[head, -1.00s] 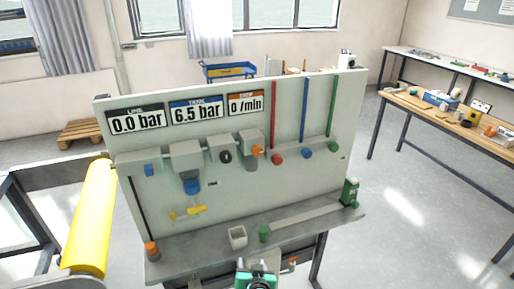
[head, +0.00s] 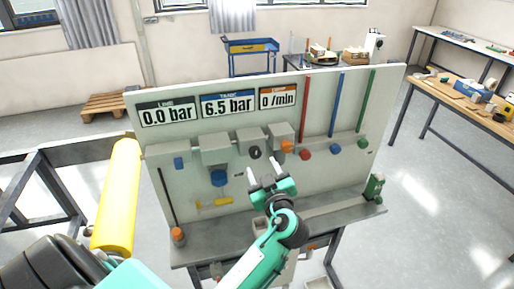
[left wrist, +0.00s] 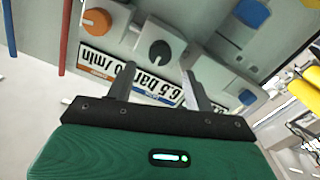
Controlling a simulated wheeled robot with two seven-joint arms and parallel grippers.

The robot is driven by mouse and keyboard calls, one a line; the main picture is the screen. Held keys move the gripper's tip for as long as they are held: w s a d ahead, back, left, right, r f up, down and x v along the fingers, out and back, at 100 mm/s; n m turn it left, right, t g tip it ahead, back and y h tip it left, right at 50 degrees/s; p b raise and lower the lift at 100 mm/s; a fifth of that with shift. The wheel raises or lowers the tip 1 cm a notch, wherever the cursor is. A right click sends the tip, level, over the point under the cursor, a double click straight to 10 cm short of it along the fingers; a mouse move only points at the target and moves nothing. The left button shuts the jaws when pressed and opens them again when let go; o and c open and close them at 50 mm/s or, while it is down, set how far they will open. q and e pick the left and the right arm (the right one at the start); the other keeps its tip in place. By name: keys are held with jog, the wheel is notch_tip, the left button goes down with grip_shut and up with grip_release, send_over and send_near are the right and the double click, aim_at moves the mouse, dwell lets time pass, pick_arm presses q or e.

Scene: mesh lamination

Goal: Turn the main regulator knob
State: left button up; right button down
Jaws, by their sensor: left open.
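The grey board shows a large blue knob (head: 218,177) hanging under a grey box, and a round black knob (head: 255,152) on the box to its right. I cannot tell which of them is the main regulator knob. My left gripper (head: 266,177) is open and empty in front of the board, below the black knob and right of the blue one. In the left wrist view, its fingers (left wrist: 157,70) point toward the black knob (left wrist: 160,53), with free space between them. The blue knob (left wrist: 252,12) shows at the top right there. My right gripper is out of view.
An orange knob (head: 287,146) sits right of the black one, with red (head: 305,155), blue (head: 335,149) and green (head: 362,143) knobs beyond. A yellow lever (head: 214,203) is below the blue knob.

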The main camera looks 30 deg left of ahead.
aim_at(256, 155)
pick_arm(q)
jog(key=p+x, duration=0.2)
jog(key=x, duration=0.3)
jog(key=shift+w+a+r+p, duration=0.1)
jog(key=shift+w+r+p, duration=0.1)
jog(key=shift+p, duration=0.2)
jog(key=shift+w+a+f, duration=0.2)
jog(key=shift+w+a, duration=0.15)
jog(key=shift+a, duration=0.2)
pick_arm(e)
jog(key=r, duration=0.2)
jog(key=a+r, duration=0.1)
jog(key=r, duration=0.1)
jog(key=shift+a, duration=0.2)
pick_arm(q)
jog(key=shift+c, duration=0.4)
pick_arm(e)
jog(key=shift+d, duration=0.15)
